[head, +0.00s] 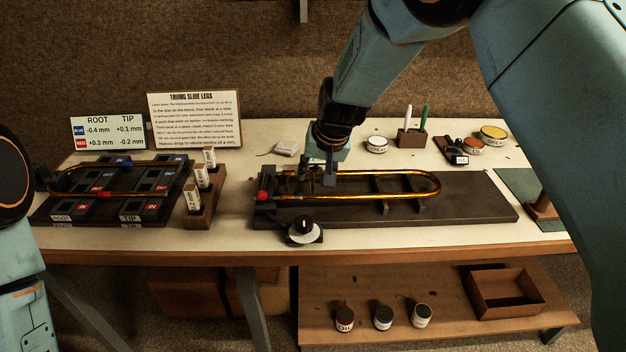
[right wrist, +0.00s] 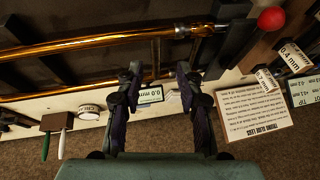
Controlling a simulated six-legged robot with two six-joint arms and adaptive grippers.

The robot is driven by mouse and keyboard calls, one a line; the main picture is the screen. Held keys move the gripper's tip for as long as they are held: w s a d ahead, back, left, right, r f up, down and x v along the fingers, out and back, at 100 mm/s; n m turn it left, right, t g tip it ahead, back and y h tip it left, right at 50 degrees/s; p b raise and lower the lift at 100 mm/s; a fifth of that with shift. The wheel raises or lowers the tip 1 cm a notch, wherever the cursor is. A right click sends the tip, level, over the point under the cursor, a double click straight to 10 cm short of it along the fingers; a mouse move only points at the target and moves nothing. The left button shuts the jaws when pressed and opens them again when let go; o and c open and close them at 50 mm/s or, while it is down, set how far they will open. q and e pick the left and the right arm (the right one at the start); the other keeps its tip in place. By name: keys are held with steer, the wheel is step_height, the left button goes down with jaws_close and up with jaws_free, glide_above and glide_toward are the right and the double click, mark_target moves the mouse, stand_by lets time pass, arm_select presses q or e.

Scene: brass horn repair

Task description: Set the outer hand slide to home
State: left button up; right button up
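A long brass U-shaped slide (head: 405,197) lies on a dark bench fixture (head: 470,205), its curved end to the right. A red knob (head: 263,196) is at the fixture's left end; it also shows in the right wrist view (right wrist: 271,19). My right gripper (head: 318,177) is over the left part of the slide. In the right wrist view the two fingers (right wrist: 160,75) are apart with nothing held between them. The brass tube (right wrist: 100,40) runs just beyond the fingertips. Whether they touch it cannot be told. My left gripper is not in view.
A second brass loop (head: 110,165) lies over a dark block with red and blue pads at left. Labelled gauge blocks (head: 201,176) stand beside it. Pots (head: 377,145) and a pen holder (head: 411,137) stand behind.

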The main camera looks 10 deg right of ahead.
steer(key=v, duration=0.7)
steer(key=shift+s+r, duration=0.25)
steer(key=shift+d, duration=0.2)
